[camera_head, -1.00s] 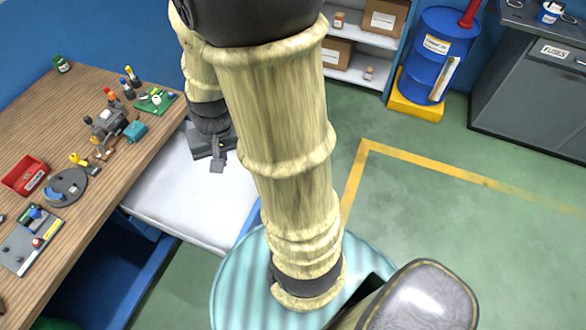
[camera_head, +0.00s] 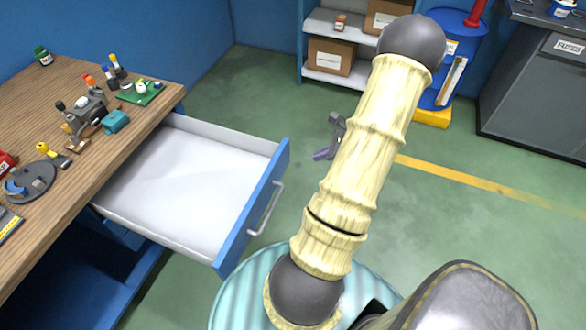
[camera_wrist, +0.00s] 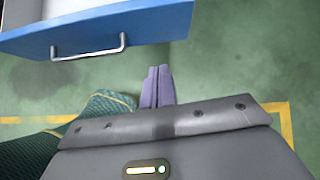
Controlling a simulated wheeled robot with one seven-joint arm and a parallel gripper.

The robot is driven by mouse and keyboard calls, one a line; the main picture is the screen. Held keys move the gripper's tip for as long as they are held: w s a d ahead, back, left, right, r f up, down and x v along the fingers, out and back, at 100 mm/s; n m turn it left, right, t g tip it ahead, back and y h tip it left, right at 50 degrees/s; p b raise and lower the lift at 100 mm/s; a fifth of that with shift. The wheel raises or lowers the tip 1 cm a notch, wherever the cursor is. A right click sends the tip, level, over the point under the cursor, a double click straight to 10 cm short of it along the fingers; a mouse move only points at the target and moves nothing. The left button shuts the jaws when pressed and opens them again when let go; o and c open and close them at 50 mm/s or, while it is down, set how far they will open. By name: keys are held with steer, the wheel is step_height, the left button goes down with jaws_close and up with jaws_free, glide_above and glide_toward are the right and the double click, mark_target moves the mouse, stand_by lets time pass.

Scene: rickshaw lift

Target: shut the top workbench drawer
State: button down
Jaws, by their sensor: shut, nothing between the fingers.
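The top workbench drawer (camera_head: 185,180) is pulled out, with a white, empty-looking inside. Its blue front (camera_head: 236,232) has a silver bar handle (camera_head: 268,210) and faces right in the head view. In the wrist view the blue drawer front (camera_wrist: 160,27) and handle (camera_wrist: 88,50) lie at the top left. My gripper (camera_head: 323,155) is to the right of the drawer front, apart from it, partly hidden by my arm. In the wrist view my gripper's fingers (camera_wrist: 157,72) are together and empty, pointing towards the drawer front's right part, with green floor between.
The wooden workbench (camera_head: 140,130) at left carries several small tools and parts. A shelf (camera_head: 335,75) with cardboard boxes (camera_head: 329,57), a blue barrel (camera_head: 462,45) and a grey cabinet (camera_head: 535,110) stand at the back. Green floor beyond the drawer is clear.

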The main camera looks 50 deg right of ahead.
steer(key=shift+s+d+f+m+t+h, duration=0.3)
steer(key=shift+s+d+f+m+t, duration=0.15)
steer(key=shift+d+f+m, duration=0.3)
glide_toward(285, 162)
steer(key=s+f+x, duration=0.1)
steer(key=x, duration=0.4)
steer(key=shift+w+a+r, duration=0.15)
steer(key=shift+w+a, duration=0.05)
steer(key=shift+w, duration=0.5)
steer(key=shift+w, duration=0.15)
